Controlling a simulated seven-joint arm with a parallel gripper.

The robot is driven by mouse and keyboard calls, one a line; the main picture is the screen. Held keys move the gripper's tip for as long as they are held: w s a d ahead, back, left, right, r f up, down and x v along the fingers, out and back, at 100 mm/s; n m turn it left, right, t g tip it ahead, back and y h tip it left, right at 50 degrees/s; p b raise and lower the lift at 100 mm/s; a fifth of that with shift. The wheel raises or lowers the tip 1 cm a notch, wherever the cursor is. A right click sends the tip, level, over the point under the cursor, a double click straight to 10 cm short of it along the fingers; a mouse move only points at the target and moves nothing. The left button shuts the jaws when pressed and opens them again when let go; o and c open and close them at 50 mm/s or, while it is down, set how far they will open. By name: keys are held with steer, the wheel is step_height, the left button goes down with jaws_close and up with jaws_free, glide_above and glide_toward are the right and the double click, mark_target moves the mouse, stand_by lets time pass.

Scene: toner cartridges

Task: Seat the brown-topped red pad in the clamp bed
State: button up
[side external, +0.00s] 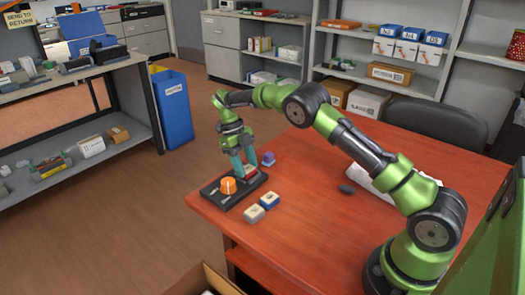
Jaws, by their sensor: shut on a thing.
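My gripper (246,173), with teal fingers, points down over the black clamp bed (210,191) at the table's left corner. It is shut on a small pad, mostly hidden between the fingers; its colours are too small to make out. No brown-topped red pad shows clearly elsewhere on the table. The clamp bed carries a round orange piece (228,185) just left of the fingers. I cannot tell whether the held pad touches the bed.
A dark grey object (346,189) and white paper (378,182) lie farther right. The red table's (310,230) front middle is clear.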

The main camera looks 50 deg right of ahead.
steer(key=o, duration=1.1)
steer(key=shift+r, duration=2.35)
